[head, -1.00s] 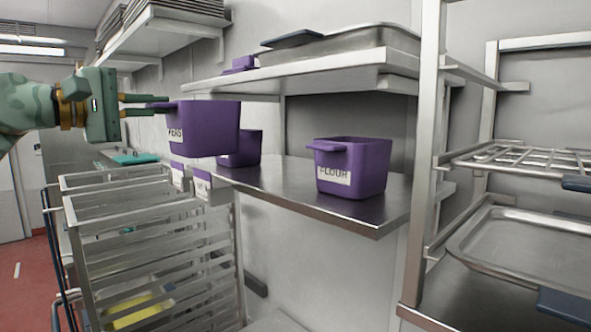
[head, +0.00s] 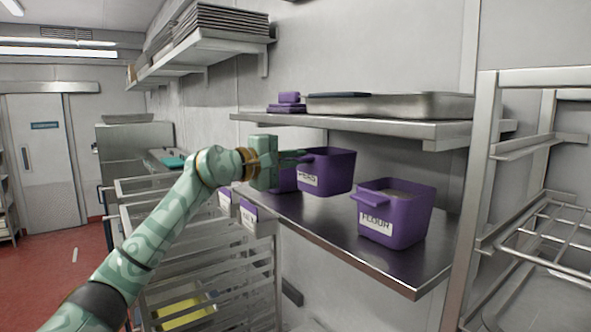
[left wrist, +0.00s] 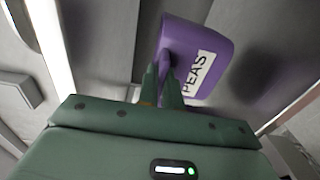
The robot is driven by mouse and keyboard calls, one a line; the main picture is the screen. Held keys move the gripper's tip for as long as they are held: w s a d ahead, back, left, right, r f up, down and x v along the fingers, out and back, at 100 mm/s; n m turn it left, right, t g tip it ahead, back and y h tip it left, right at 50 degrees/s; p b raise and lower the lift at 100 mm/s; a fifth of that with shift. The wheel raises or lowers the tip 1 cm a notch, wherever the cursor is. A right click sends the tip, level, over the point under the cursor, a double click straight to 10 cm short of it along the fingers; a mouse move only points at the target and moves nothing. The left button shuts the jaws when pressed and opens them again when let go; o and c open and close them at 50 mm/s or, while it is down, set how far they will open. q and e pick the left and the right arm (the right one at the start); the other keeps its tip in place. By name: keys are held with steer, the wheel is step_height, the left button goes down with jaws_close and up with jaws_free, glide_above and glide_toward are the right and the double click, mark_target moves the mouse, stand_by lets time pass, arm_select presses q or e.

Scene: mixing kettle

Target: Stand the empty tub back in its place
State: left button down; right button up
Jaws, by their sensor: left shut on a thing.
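The purple tub labelled PEAS (head: 335,173) is upright over the steel shelf (head: 330,238), left of the tub labelled FLOUR. I cannot tell if its base touches the shelf. My left gripper (head: 299,157) is shut on the handle at its left side. In the left wrist view the fingers (left wrist: 165,86) close on the handle of the PEAS tub (left wrist: 212,45). The tub's inside is hidden. My right gripper is not in view.
The purple FLOUR tub (head: 396,218), with pale contents, stands near the shelf's front right. Another purple tub (head: 284,181) is partly hidden behind my left gripper. An upper shelf (head: 370,128) with a metal pan (head: 400,105) hangs above. A wire rack (head: 540,235) stands at the right.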

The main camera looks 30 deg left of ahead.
mark_target(307, 175)
arm_select(q)
steer(key=shift+a+f, duration=0.1)
steer(key=shift+f, duration=0.2)
step_height(307, 175, down, 3)
steer(key=shift+w+f+p, duration=0.1)
steer(key=shift+w+p, duration=0.05)
steer(key=shift+p, duration=0.85)
steer(key=shift+f, duration=0.15)
steer(key=shift+f+b, duration=0.15)
steer(key=shift+b, duration=0.2)
steer(key=c, duration=1.6)
jaws_free()
